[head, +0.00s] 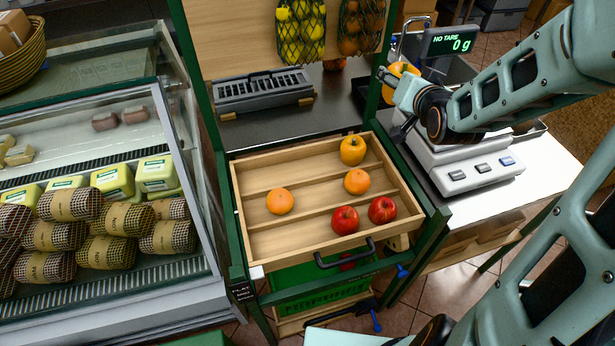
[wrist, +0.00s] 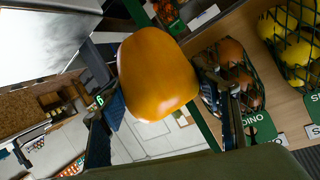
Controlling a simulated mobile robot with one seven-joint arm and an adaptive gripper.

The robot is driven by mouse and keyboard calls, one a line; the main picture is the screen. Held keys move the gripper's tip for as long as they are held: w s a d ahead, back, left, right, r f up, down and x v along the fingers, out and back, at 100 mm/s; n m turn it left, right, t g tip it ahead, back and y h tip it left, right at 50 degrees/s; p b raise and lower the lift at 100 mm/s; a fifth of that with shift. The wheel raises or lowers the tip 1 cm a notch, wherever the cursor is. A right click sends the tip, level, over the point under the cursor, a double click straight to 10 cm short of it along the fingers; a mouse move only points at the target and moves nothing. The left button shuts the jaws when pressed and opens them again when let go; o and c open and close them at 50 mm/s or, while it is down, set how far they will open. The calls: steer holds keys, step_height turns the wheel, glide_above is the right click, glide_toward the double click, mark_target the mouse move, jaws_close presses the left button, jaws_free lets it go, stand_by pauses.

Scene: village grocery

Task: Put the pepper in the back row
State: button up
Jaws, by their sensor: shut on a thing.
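A yellow-orange pepper (head: 404,67) is held up near the scale; it fills the middle of the wrist view (wrist: 157,75). My gripper (head: 392,79) is shut on it, one finger on each side. The wooden drawer tray (head: 259,247) is below and to the left of the gripper, divided into three rows. Its back row (head: 290,173) has one yellow pepper (head: 352,150) at the right end and bare wood to the left. The middle row holds two oranges (head: 280,201) (head: 357,181). The front row holds two red apples (head: 345,219) (head: 382,210).
The scale (head: 465,165) stands right of the tray; its display (head: 452,42) reads 0 g. Green posts flank the tray. Net bags of lemons (head: 299,30) and oranges (head: 361,25) hang behind. A glass cheese case (head: 100,200) is at left.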

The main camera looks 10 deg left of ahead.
steer(key=s+a+f+n+g+y+b, duration=0.1)
steer(key=s+a+f+n+y+b, duration=0.25)
steer(key=f+b, duration=0.35)
steer(key=s+a+f+n+g+y+b, duration=0.15)
steer(key=s+a+f+b, duration=0.3)
steer(key=f, duration=0.55)
steer(key=shift+y, duration=0.3)
steer(key=w+a+f+b, duration=0.1)
steer(key=w+a+f, duration=0.1)
steer(key=a, duration=0.2)
steer(key=w+a+f+b, duration=0.2)
steer(key=w+a+f, duration=0.1)
steer(key=w+a+f+b, duration=0.2)
steer(key=a+f, duration=0.1)
steer(key=a, duration=0.1)
steer(key=shift+w+a+f, duration=0.1)
steer(key=shift+w+a, duration=0.15)
steer(key=shift+a, duration=0.1)
steer(key=shift+w+a+f, duration=0.15)
steer(key=shift+a+f, duration=0.1)
steer(key=shift+f, duration=0.15)
steer(key=shift+w+a+f+b, duration=0.15)
steer(key=shift+f+b, duration=0.35)
steer(key=shift+f, duration=1.2)
steer(key=shift+f+t, duration=0.1)
steer(key=shift+t, duration=0.15)
steer(key=o, duration=1.1)
steer(key=shift+o, duration=0.5)
